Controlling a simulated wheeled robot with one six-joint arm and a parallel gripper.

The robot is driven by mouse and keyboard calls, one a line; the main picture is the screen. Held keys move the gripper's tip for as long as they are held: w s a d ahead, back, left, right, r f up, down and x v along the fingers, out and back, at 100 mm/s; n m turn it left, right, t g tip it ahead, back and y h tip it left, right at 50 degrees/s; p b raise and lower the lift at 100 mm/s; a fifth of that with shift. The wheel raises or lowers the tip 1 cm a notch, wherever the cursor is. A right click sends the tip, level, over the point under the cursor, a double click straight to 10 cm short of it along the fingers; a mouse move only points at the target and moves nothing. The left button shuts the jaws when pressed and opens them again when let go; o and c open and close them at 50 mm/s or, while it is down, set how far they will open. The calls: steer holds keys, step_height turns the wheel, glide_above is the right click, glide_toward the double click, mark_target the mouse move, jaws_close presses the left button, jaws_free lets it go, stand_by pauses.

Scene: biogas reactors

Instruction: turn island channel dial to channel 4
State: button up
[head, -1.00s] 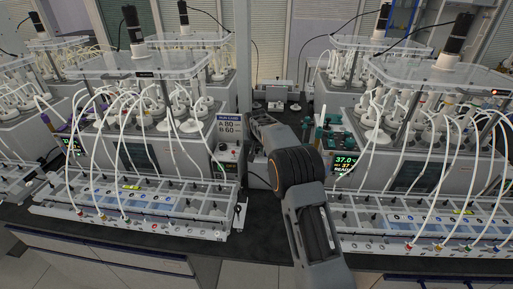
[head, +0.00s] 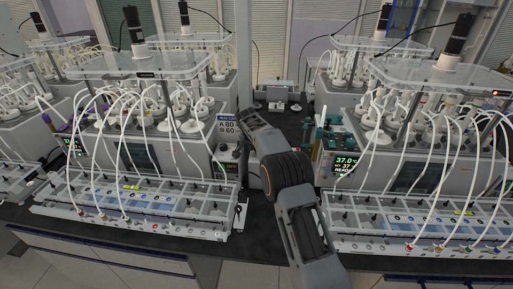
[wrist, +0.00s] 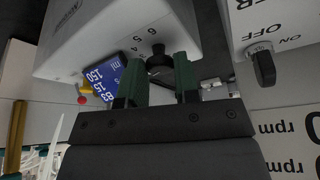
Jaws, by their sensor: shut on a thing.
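In the wrist view, a white box (wrist: 110,38) carries a small black dial (wrist: 157,54) with a ring of printed numbers, including 4, 5 and 6, on its face. My gripper (wrist: 160,64) has a green finger on each side of the dial and is shut on it. The fingers partly cover the dial and some of its numbers, so I cannot tell which number it points to. In the head view my arm hides the dial and the gripper tip.
In the wrist view, another white unit at right has a black ON/OFF switch (wrist: 263,66), close to my gripper. In the head view, a run card (head: 228,127) reads A 80, B 60.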

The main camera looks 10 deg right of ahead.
stand_by(0.5)
steer(key=o, duration=0.6)
steer(key=shift+o, duration=0.2)
steer(key=n+y, duration=0.1)
steer(key=n, duration=0.3)
steer(key=shift+s+d+n+t+y, duration=0.1)
steer(key=shift+d+n+t+y, duration=0.05)
steer(key=shift+n+t+y, duration=0.2)
steer(key=shift+s+r+n, duration=0.1)
steer(key=shift+r+n, duration=0.3)
steer(key=shift+n, duration=0.05)
steer(key=s+b+v, duration=0.1)
steer(key=b+v, duration=0.2)
steer(key=v, duration=1.1)
steer(key=s+f+n+b, duration=0.1)
steer(key=s+f, duration=0.2)
steer(key=s, duration=0.9)
steer(key=s+d+f+n+y+b, duration=0.1)
steer(key=s+f+b, duration=0.1)
steer(key=s, duration=1.1)
steer(key=shift+s+d+f, duration=0.2)
steer(key=shift+s+f, duration=0.1)
steer(key=shift+f, duration=0.2)
